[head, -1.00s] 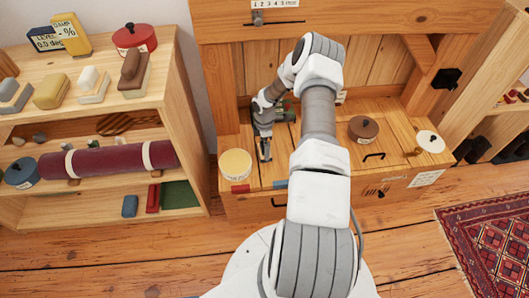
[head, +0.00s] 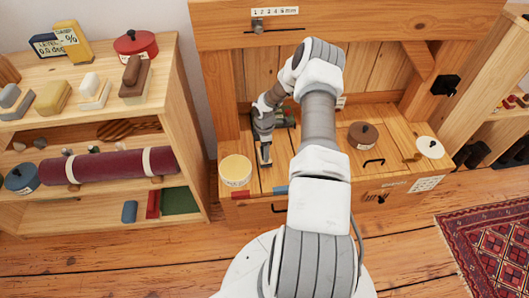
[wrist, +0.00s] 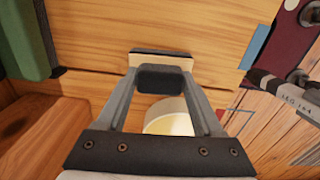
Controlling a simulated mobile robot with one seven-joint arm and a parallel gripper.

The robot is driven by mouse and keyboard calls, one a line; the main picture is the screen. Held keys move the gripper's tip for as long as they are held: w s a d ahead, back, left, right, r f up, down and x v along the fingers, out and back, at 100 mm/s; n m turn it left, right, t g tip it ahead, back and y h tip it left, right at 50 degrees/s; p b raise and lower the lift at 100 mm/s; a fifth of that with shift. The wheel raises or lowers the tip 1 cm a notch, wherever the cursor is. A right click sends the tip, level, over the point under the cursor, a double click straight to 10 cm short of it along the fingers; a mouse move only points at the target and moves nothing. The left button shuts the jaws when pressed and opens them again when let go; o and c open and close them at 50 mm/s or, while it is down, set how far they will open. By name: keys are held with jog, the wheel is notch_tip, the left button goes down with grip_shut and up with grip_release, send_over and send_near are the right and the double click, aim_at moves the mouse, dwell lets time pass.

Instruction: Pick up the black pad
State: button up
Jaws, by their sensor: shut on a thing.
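My gripper (head: 265,153) points down over the left part of the timber bench, just behind a round cream-lidded tin. In the wrist view my gripper (wrist: 162,78) is shut on the black pad (wrist: 163,51). The pad shows as a thin dark edge with a cream strip below it, sticking out past both sides of the dark fingertip. The fingertip hides most of the pad. In the head view the pad is too small and covered to make out clearly. I cannot tell whether it still touches the bench top.
The cream-lidded tin (head: 235,171) stands close to my gripper. A brown round lidded box (head: 362,135) and a white disc (head: 430,147) are farther right on the bench. A shelf (head: 85,125) with blocks and a maroon roll (head: 108,166) stands left. A patterned rug (head: 490,245) lies right.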

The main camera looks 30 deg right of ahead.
jog(key=r+p, duration=0.1)
jog(key=r, duration=0.1)
jog(key=d+r, duration=0.1)
jog(key=r, duration=0.1)
jog(key=shift+s+r+p, duration=0.1)
jog(key=shift+r+p, duration=0.05)
jog(key=shift+p, duration=0.2)
jog(key=s+d+r+p, duration=0.2)
jog(key=d+r, duration=0.4)
jog(key=d, duration=0.4)
jog(key=shift+d, duration=0.25)
jog(key=shift+s, duration=0.1)
jog(key=o, duration=0.8)
jog(key=c, duration=0.5)
jog(key=shift+c, duration=0.2)
